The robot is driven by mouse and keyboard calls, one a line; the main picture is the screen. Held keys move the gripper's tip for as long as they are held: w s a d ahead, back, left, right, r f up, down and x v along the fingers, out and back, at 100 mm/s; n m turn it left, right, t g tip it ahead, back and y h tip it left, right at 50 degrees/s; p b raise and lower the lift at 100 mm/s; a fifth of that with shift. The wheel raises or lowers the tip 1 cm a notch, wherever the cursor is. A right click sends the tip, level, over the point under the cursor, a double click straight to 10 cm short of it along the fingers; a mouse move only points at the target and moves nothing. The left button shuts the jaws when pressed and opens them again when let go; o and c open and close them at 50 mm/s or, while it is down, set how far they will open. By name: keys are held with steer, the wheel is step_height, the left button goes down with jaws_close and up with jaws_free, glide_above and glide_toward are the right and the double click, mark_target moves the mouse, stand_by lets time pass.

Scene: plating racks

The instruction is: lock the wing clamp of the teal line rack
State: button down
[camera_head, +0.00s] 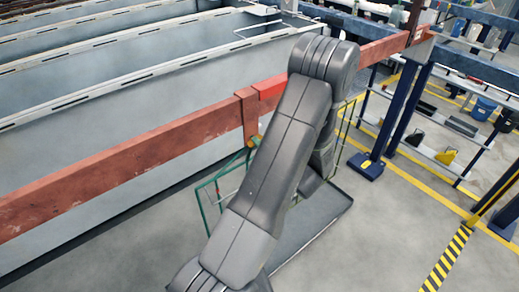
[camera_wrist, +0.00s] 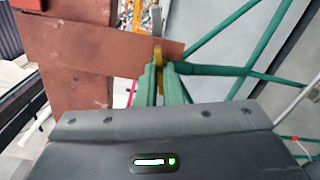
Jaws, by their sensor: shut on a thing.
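The teal line rack (camera_head: 217,188) is a thin teal frame hanging below a copper-red rail, partly hidden behind my arm. In the wrist view its teal bars (camera_wrist: 215,70) spread to the right. The wing clamp (camera_wrist: 158,56) is a small yellow piece against the lower edge of the copper-red rail; a bit of it shows beside my arm in the head view (camera_head: 254,141). My gripper (camera_wrist: 158,78) is right at the clamp and shut on it. The grey housing hides much of the fingers, and the clamp's exact angle is unclear.
The copper-red rail (camera_head: 125,160) runs diagonally in front of long grey tanks (camera_head: 95,120). A grey tray (camera_head: 312,225) lies under the rack. Dark blue posts (camera_head: 408,108) and shelving stand at the right.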

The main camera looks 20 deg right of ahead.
steer(key=shift+f+n+b, duration=0.15)
steer(key=shift+n+b, duration=6.8)
steer(key=shift+n, duration=0.45)
steer(key=c, duration=1.6)
jaws_free()
steer(key=shift+s+d, duration=0.1)
steer(key=b+v, duration=0.1)
steer(key=v, duration=1.2)
steer(key=shift+s, duration=0.3)
